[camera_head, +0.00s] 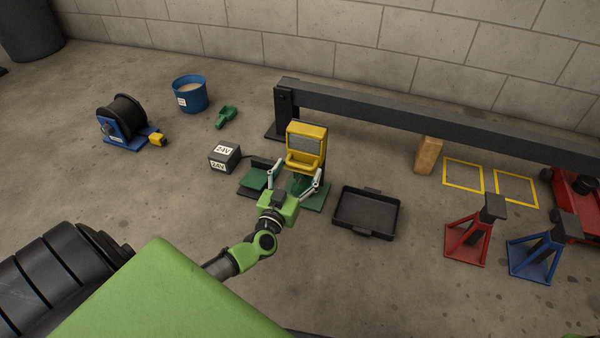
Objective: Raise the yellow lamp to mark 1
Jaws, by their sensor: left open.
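The yellow lamp (306,139) stands near the middle of the head view, in front of the long dark beam. It has a grey face and a yellow bar along its lower front. A green stand (301,184) shows below it, partly hidden by my gripper. My left gripper (299,170) is open, with its two fingers spread to either side of the lamp's lower part and the stand. I cannot tell whether the fingers touch anything. No numbered mark can be made out on the stand. My right gripper is not in view.
A 24V box (225,157) stands left of the lamp, with a dark cable towards it. A black tray (366,213) lies to the right. The dark beam (400,111) runs behind. Red (467,236) and blue (535,250) stands are at right. The floor at front centre-right is clear.

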